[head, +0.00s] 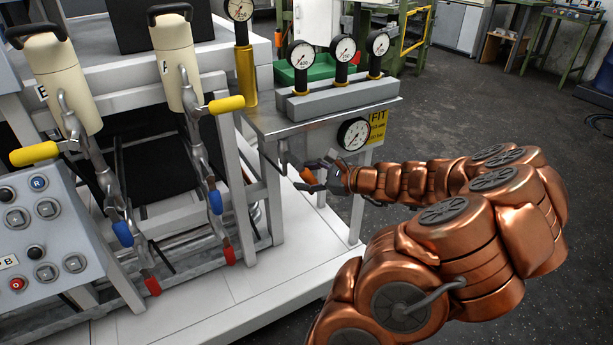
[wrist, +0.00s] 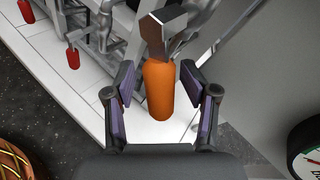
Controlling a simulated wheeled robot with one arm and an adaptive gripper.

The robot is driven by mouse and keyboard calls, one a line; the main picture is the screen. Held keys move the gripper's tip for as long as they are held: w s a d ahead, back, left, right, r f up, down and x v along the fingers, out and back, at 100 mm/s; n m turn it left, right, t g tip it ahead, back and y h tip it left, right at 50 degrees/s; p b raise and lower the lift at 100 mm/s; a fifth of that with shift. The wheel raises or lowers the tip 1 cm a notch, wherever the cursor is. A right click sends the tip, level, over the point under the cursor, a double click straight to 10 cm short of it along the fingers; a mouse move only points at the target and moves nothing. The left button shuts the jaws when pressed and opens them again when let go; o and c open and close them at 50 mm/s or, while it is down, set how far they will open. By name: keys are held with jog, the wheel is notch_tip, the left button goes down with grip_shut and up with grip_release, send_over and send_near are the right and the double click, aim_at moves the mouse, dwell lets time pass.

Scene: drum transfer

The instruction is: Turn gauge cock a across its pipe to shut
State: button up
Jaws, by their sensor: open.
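An orange cock handle (head: 309,175) sits below the round gauge at the front of the gauge stand; I take it for gauge cock a, but no letter is readable. In the wrist view the orange handle (wrist: 158,92) points toward my palm, with a grey-brown metal stem (wrist: 157,35) at its far end. My gripper (head: 306,180) is open around the handle, one finger on each side. The pipe is mostly hidden.
A dial gauge (head: 353,133) and a yellow sign (head: 377,126) are just above my gripper. Several gauges stand on a grey block (head: 340,97). Red-tipped levers (head: 229,255) and a yellow handle (head: 226,104) are to the left.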

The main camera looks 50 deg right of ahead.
jog(key=v, duration=0.7)
jog(key=shift+s+r, duration=0.15)
jog(key=shift+s, duration=0.2)
jog(key=shift+c, duration=0.2)
